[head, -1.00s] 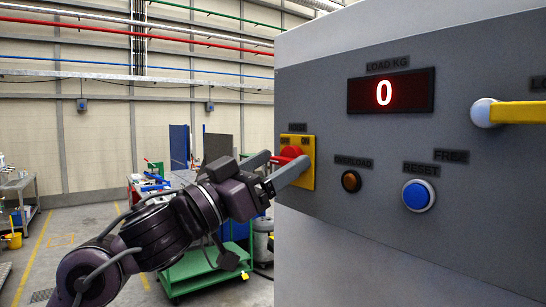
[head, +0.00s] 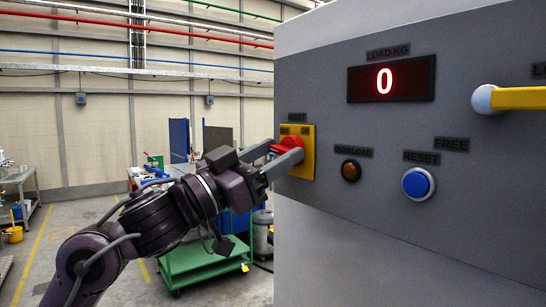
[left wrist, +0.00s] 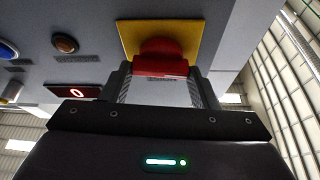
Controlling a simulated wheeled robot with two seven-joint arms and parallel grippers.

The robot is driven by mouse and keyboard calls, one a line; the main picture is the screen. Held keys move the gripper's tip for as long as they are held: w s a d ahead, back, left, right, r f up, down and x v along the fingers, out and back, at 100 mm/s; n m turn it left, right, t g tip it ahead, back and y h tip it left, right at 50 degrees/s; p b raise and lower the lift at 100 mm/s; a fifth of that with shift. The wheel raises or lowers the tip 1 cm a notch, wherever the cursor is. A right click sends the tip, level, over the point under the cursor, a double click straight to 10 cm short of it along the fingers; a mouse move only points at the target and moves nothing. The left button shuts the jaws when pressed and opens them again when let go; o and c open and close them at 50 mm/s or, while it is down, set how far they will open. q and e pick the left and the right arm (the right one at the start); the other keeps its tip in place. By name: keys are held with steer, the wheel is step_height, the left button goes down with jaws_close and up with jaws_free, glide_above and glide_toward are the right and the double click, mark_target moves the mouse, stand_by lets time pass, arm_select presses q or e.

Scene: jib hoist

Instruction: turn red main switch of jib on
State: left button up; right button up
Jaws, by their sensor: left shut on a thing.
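The red main switch (head: 290,142) sits on a yellow plate (head: 308,165) at the left edge of the grey panel in the head view. My left gripper (head: 277,154) comes in from the left and is shut on the red switch, one finger on each side of its handle. In the left wrist view the red switch (left wrist: 160,66) sits between the fingertips, in front of the yellow plate (left wrist: 130,32). The fingers partly hide the handle in the head view, so its exact angle is hard to read. My right gripper is not in view.
The grey panel (head: 330,215) also bears a load display (head: 391,80) reading 0, an amber overload lamp (head: 350,171), a blue reset button (head: 418,184) and a yellow lever (head: 516,98) at the right. A green cart (head: 205,262) stands on the floor behind my left arm.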

arm_select(q)
steer(key=m+g, duration=0.1)
steer(key=m, duration=0.2)
steer(key=m+g+h, duration=0.1)
steer(key=m+g, duration=0.1)
steer(key=m, duration=0.1)
steer(key=shift+b, duration=0.3)
steer(key=m+g, duration=0.2)
steer(key=m, duration=0.3)
steer(key=shift+w+r, duration=0.1)
steer(key=shift+r, duration=0.05)
steer(key=m+g, duration=0.1)
steer(key=m, duration=0.1)
steer(key=m+g+p, duration=0.1)
steer(key=m, duration=0.2)
steer(key=shift+a+r+y, duration=0.1)
steer(key=shift+y, duration=0.3)
steer(key=shift+m+g+y+p, duration=0.4)
steer(key=shift+m+y+p, duration=0.35)
steer(key=shift+m, duration=1.35)
steer(key=o, duration=1)
steer(key=shift+a, duration=0.1)
